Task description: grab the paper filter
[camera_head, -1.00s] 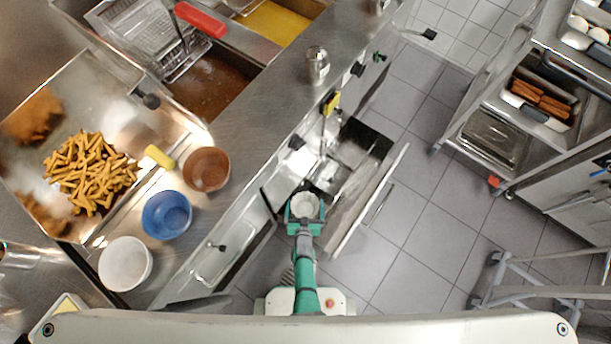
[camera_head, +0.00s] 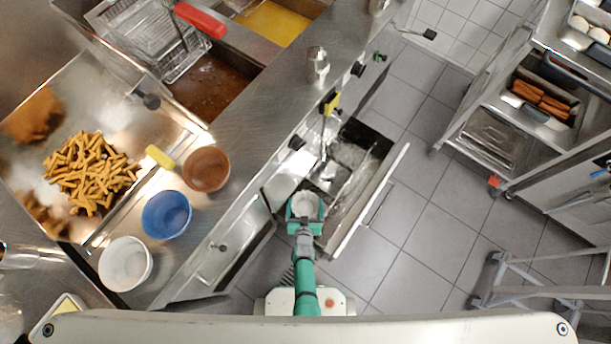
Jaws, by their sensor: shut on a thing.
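The paper filter (camera_head: 306,204) shows as a small round white piece at the end of my arm, in the lower middle of the head view. My green gripper (camera_head: 305,207) is around it and shut on it. The fingertips are small and partly hidden by the filter and the gripper body. Filter and gripper are over the left part of the open drawer (camera_head: 374,204) under the counter.
The steel counter (camera_head: 240,140) lies to the left, with a brown bowl (camera_head: 206,169), a blue bowl (camera_head: 167,215), a white bowl (camera_head: 125,264) and a tray of fries (camera_head: 90,173). A fryer basket (camera_head: 150,40) stands behind. Tiled floor (camera_head: 420,220) is free right of the drawer.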

